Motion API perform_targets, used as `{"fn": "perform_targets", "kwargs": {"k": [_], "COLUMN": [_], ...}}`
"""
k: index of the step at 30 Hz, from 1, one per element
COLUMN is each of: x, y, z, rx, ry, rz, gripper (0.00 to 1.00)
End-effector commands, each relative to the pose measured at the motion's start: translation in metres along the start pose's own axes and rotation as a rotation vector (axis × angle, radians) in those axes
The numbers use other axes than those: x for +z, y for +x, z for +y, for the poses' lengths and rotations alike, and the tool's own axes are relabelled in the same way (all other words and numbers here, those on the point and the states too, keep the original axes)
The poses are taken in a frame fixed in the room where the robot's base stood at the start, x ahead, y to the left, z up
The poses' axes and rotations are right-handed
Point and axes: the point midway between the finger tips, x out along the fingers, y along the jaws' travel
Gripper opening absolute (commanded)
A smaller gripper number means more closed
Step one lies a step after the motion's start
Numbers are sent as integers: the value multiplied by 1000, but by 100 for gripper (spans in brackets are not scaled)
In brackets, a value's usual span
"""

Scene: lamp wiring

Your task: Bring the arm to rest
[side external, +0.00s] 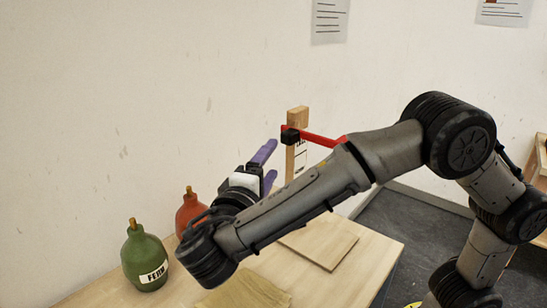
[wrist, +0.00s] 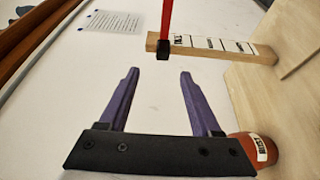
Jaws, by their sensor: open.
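My gripper (side external: 270,168) is raised above the table in the side view, its purple fingers pointing up and to the right. In the wrist view my gripper (wrist: 158,78) is open, with nothing between its fingers. A wooden post (side external: 297,118) stands upright behind my forearm, with paper labels on its face. A red bar (side external: 322,139) with a black block (side external: 290,136) is at the post near its top. In the wrist view the black block (wrist: 163,50) and red bar (wrist: 166,18) lie just beyond the fingertips, apart from them. My forearm hides part of the post and bar.
A green bottle (side external: 146,256) and a red bottle (side external: 189,210) stand on the wooden table (side external: 365,270) at the left. A flat board (side external: 318,245) lies on the table below my forearm. The wall is behind. Free room is above the table.

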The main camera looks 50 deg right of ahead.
Motion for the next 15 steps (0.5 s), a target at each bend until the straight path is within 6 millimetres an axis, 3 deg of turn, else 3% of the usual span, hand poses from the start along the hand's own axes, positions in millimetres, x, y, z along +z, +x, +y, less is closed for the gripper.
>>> {"fn": "perform_targets", "kwargs": {"k": [10, 13, 15], "x": [2, 16, 36], "y": [4, 24, 46], "z": [0, -3, -10], "rx": [-17, -110, -238], "ry": [-5, -35, -67], "rz": [-7, -41, -77], "gripper": [65, 65, 65]}}
